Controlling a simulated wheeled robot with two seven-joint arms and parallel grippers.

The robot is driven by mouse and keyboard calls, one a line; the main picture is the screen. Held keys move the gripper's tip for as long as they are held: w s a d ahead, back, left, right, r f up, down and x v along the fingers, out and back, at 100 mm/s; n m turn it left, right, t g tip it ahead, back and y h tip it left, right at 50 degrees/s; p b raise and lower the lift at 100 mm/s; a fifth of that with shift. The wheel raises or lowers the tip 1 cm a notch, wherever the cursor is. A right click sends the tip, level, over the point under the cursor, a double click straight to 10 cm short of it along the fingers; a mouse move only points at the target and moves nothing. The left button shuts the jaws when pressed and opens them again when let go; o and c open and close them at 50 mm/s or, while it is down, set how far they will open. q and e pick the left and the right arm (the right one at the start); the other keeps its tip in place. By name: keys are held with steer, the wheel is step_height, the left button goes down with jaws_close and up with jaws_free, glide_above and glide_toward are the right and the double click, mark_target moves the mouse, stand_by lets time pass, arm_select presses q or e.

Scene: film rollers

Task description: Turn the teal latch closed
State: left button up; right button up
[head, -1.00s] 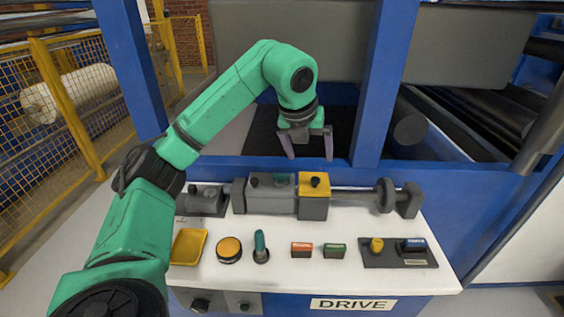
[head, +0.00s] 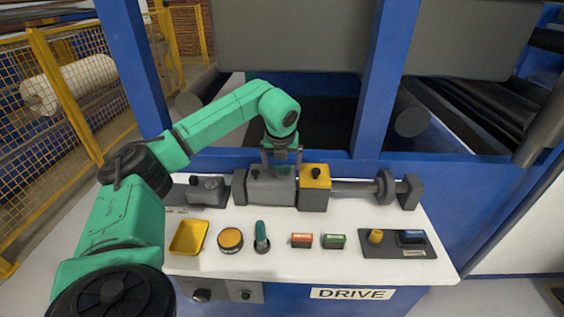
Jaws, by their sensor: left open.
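A small teal piece, which looks like the teal latch (head: 284,171), is on top of the grey housing (head: 268,190) left of the yellow block. My left gripper (head: 282,163) is open and points down right over this piece, with a finger on either side. The gripper partly hides the latch, and I cannot tell whether the fingers touch it or how it is turned. A separate teal lever (head: 261,237) stands upright on the white panel in front. My right gripper is not in view.
The yellow block (head: 314,176) with a black knob adjoins the housing on the right, with a shaft and disc (head: 385,187) beyond. A yellow tray (head: 188,237), orange button (head: 230,239), and red (head: 302,240) and green (head: 334,241) buttons line the white panel. Blue posts rise behind.

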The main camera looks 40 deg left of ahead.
arm_select(q)
steer(key=shift+c, duration=1.2)
steer(key=c, duration=1.1)
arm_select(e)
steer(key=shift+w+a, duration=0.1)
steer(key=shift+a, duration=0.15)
